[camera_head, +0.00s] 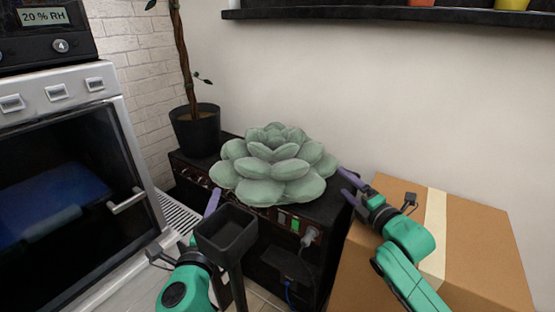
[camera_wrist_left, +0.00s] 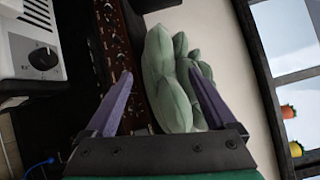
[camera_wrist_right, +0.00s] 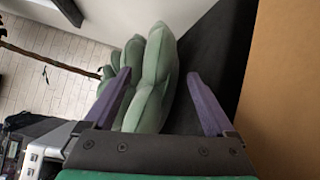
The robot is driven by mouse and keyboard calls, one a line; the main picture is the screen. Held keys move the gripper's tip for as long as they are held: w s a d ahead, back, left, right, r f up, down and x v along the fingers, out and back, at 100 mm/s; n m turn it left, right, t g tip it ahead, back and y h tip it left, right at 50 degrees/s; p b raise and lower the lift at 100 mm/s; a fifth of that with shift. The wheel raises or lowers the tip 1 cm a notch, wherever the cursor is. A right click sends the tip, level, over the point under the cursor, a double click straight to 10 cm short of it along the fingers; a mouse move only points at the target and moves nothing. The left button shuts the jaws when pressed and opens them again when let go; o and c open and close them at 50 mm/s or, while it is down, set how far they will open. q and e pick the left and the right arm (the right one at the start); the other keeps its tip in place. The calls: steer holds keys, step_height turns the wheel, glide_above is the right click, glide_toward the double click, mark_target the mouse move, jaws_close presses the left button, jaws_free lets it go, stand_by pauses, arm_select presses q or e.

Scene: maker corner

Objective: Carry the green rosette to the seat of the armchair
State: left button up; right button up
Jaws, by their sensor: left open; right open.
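The green rosette (camera_head: 273,168), a large pale grey-green succulent shape with thick petals, sits on top of a black cabinet-like unit (camera_head: 325,212). My left gripper (camera_head: 213,204) is open at the rosette's front left, partly hidden by a black square cup-like part. In the left wrist view the rosette (camera_wrist_left: 168,85) shows beyond and between the spread purple fingers. My right gripper (camera_head: 350,184) is open just right of the rosette; in the right wrist view the rosette (camera_wrist_right: 148,85) shows beyond and between its fingers. Neither gripper visibly holds it. The armchair is not in view.
A cardboard box (camera_head: 480,235) stands at the right, under my right arm. A potted plant (camera_head: 195,130) is behind left of the rosette. An oven-like appliance (camera_head: 75,190) fills the left. A shelf (camera_head: 380,14) runs along the wall above. The black cup-like part (camera_head: 227,232) stands front left.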

mark_target(225, 175)
steer(key=shift+s+r, duration=0.1)
steer(key=shift+s, duration=0.05)
arm_select(q)
steer(key=w, duration=1.4)
steer(key=shift+w, duration=0.15)
arm_select(e)
steer(key=x, duration=1.4)
steer(key=shift+w+a, duration=0.15)
steer(key=shift+w, duration=0.15)
arm_select(q)
jaws_close()
arm_select(e)
jaws_close()
